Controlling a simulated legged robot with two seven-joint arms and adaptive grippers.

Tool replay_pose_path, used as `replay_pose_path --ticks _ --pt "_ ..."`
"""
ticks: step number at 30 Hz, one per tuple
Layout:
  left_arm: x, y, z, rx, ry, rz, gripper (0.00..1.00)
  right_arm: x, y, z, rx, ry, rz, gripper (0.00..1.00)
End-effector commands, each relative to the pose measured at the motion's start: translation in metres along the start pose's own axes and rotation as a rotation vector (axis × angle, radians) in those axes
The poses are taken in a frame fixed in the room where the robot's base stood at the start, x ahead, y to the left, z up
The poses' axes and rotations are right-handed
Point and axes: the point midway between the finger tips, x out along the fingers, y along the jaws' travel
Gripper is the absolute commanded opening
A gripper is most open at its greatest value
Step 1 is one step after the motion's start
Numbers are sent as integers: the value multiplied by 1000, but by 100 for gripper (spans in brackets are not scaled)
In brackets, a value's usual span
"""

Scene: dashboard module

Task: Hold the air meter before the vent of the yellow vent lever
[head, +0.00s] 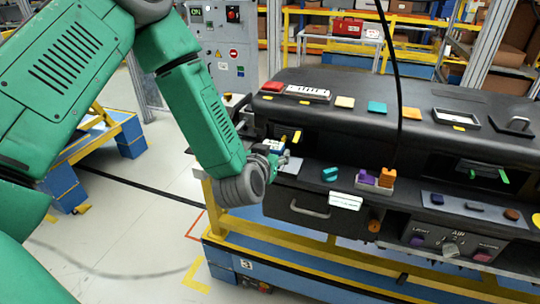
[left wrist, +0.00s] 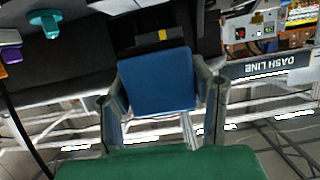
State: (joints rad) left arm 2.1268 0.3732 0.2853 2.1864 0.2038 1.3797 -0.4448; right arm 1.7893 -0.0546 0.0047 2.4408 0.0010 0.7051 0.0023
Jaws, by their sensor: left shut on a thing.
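My left gripper (head: 279,158) is at the left end of the dashboard, in front of the left vent. It is shut on a blue block-like thing, which I take to be the air meter (left wrist: 158,82); the fingers (left wrist: 160,95) grip it on both sides in the left wrist view. In the head view the air meter (head: 274,145) shows only in part behind the gripper. The yellow vent lever (head: 297,137) stands in the dark vent just beyond and right of the meter. It also shows as a small yellow patch (left wrist: 162,35) above the meter. The gap between them is hard to judge.
A teal knob (head: 330,174), a purple block (head: 366,178) and an orange block (head: 387,177) sit on the ledge to the right. A green lever (head: 503,177) is in the right vent. A black cable (head: 395,80) hangs in front of the dashboard.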

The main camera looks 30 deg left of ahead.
Motion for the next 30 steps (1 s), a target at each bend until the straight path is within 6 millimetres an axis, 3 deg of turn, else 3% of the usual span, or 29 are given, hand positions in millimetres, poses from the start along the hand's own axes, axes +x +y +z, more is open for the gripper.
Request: replay_pose_path --ticks 18,30 --pt "60 1 9 0 4 -1 14 23 0 1 0 0 0 34" --pt "78 2 8 -1 3 0 14 28 0 2 0 0 0 34"
